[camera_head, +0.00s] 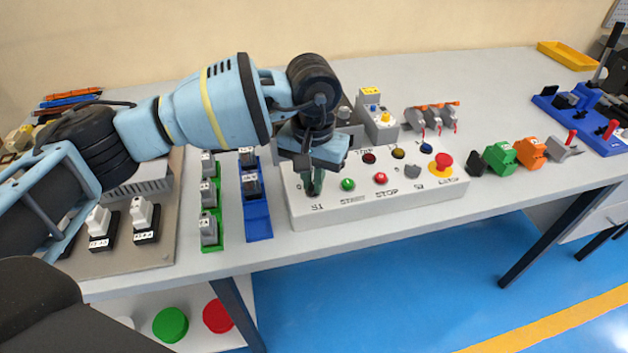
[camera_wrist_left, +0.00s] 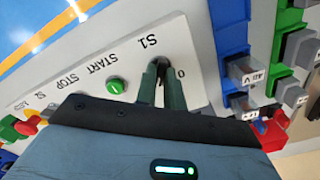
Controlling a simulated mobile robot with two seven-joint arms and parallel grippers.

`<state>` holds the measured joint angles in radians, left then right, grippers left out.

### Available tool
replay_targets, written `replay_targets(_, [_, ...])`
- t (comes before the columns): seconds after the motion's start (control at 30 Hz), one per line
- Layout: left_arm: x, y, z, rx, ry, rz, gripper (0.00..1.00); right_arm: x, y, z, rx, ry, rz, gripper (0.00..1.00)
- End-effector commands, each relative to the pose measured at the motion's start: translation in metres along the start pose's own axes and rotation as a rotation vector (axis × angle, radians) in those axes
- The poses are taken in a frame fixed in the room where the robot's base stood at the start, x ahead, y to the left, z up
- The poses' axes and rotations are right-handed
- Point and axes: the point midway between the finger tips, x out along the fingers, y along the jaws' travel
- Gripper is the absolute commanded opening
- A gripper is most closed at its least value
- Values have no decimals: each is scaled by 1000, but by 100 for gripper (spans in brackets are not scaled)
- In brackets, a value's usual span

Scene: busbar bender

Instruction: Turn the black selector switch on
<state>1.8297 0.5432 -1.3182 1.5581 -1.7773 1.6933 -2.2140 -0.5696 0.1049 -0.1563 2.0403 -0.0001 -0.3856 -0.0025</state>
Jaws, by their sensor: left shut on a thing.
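A white control box (camera_head: 401,200) stands on the grey table. Its S1 label shows in front of my left gripper (camera_head: 311,192), which points down at the panel's left end. In the left wrist view the left gripper's green fingers (camera_wrist_left: 161,92) close around a small dark part beside the "S1" and "0" marks. That part is the black selector switch, mostly hidden between the fingers, so its turn angle cannot be told. A grey knob (camera_head: 412,171) sits by the S2 label. My right gripper is not in view.
A green button (camera_head: 348,184), a red button (camera_head: 380,178) and a red mushroom button (camera_head: 441,164) sit on the same panel. A blue rail (camera_head: 257,216) and green rail with grey modules stand close at left. Green and orange blocks lie at right.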

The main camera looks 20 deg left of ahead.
Motion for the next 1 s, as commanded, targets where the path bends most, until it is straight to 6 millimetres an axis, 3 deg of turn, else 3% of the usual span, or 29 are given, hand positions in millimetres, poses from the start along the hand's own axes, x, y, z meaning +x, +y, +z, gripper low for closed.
replay_targets(0.3, [-1, 0, 0, 130, 1, 1, 0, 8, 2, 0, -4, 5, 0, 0])
replay_targets(0.87, [-2, 0, 0, 160, 3, 0, 0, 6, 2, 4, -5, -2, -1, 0])
replay_targets(0.9, [-2, 0, 0, 160, 3, 0, 13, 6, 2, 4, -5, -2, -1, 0])
replay_targets(1.0, [-2, 0, 0, 159, 2, 0, 26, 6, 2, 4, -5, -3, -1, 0])
